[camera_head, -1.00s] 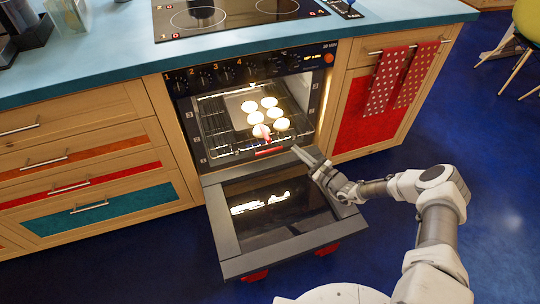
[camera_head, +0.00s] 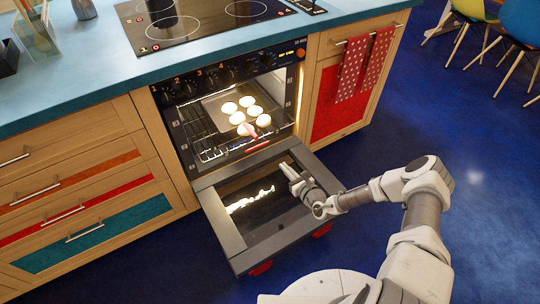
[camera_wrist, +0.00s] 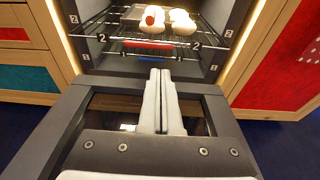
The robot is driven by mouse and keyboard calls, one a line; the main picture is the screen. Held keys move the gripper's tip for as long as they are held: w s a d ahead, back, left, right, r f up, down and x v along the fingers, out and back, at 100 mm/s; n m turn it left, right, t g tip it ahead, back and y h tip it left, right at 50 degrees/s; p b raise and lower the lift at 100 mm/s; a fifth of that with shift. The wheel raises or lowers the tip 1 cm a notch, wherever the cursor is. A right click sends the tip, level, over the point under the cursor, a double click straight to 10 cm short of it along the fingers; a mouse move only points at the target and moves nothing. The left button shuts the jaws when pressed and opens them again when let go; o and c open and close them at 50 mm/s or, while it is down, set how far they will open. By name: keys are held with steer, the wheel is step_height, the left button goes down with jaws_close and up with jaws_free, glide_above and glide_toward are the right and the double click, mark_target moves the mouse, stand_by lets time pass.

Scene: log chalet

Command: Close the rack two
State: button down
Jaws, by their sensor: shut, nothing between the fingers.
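Rack two is a wire rack (camera_head: 212,152) in the lit oven, with a red bar (camera_head: 257,146) at its front edge. In the wrist view the rack (camera_wrist: 112,52) lies level with the "2" marks, its red bar (camera_wrist: 148,45) straight ahead; I cannot tell how far in it sits. A tray on it holds several white round pieces (camera_head: 247,102), and a red-and-white object (camera_head: 248,130) stands near the front. My gripper (camera_head: 285,167) is shut and empty above the open oven door, in front of and apart from the red bar. Its fingers (camera_wrist: 160,74) point toward the oven.
The oven door (camera_head: 225,222) is folded down below my gripper. A blue counter (camera_head: 60,85) with a cooktop runs above. Drawers (camera_head: 75,215) flank the left, a red cabinet with two dotted towels (camera_head: 352,68) the right. Blue floor (camera_head: 440,110) is open at right.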

steer(key=b+x, duration=0.5)
steer(key=x, duration=0.8)
steer(key=shift+w+a, duration=0.2)
steer(key=shift+w, duration=0.15)
